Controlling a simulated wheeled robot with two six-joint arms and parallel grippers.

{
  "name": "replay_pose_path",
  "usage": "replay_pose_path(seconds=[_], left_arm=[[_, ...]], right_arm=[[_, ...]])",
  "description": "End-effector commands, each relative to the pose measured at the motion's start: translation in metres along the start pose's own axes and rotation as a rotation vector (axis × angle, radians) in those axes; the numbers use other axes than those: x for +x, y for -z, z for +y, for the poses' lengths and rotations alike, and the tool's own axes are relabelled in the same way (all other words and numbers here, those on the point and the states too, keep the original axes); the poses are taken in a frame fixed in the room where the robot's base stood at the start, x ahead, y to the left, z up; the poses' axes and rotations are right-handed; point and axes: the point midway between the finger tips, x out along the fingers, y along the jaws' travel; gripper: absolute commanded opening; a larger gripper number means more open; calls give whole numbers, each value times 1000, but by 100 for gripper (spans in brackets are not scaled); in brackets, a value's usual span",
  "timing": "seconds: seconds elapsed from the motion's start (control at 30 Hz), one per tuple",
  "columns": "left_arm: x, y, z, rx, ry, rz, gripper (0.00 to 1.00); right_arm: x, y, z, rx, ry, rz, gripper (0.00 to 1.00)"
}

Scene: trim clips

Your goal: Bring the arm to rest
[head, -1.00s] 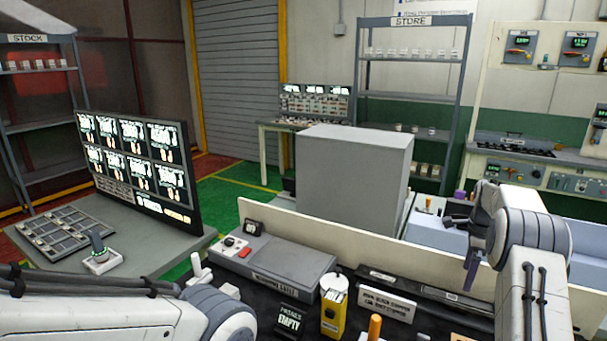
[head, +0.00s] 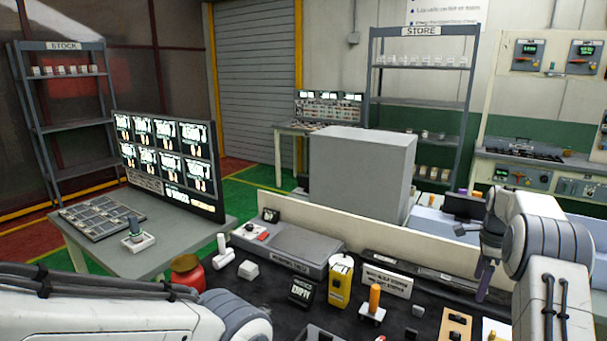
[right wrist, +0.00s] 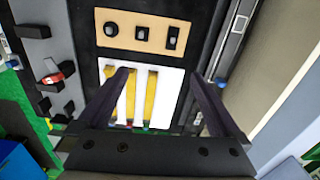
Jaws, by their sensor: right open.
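My right arm comes in from the right in the head view, bent, with its dark right gripper (head: 484,262) pointing down above the right part of the black bench top (head: 262,290). In the right wrist view the two fingers of this gripper (right wrist: 163,78) are wide apart with nothing held between them. Beneath them lies a white sheet with yellow strips (right wrist: 140,97), clear of the fingers as far as I can tell. My left arm shows at the lower left of the head view, but its gripper is out of frame.
A yellow box (head: 340,283), an orange-handled tool (head: 374,298) and a grey scale-like unit (head: 290,247) stand on the bench. A low cream panel (head: 400,257) runs behind them. A tan board (head: 455,326) with dark fittings lies at the right. A screen (head: 170,165) stands left.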

Motion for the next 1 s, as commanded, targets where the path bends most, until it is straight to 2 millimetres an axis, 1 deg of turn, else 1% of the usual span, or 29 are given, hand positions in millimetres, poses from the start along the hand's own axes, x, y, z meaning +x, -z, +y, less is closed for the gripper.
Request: replay_pose_path(seconds=[0.03, 0.17, 0.27, 0.37, 0.47, 0.57, 0.67, 0.7, 0.77, 0.8, 0.87, 0.9, 0.97, 1.0], left_arm=[[0, 0, 0, 0, 0, -1, 50], [0, 0, 0, 0, 0, -1, 50], [0, 0, 0, 0, 0, 0, 50], [0, 0, 0, 0, 0, -1, 50], [0, 0, 0, 0, 0, -1, 50], [0, 0, 0, 0, 0, -1, 50], [0, 0, 0, 0, 0, -1, 50], [0, 0, 0, 0, 0, -1, 50], [0, 0, 0, 0, 0, -1, 50], [0, 0, 0, 0, 0, -1, 50], [0, 0, 0, 0, 0, -1, 50], [1, 0, 0, 0, 0, -1, 50], [1, 0, 0, 0, 0, -1, 50], [1, 0, 0, 0, 0, -1, 50]], right_arm=[[-2, -10, 3, -33, -2, -1, 100], [-9, -31, 11, -117, 0, -4, 100], [-17, -52, 20, -201, 1, -7, 100], [-26, -78, 34, -309, 4, -11, 100], [-36, -108, 53, -440, 6, -15, 100], [-49, -142, 80, -605, 10, -20, 100], [-64, -182, 122, -828, 17, -27, 100], [-70, -199, 145, -938, 22, -30, 100], [-78, -222, 185, -1118, 28, -36, 100], [-83, -234, 213, -1241, 31, -40, 100], [-88, -248, 258, -1429, 37, -46, 100], [-90, -253, 288, -1558, 43, -50, 100], [-91, -256, 333, -1753, 50, -56, 100], [-90, -254, 362, -1882, 55, -59, 100]])
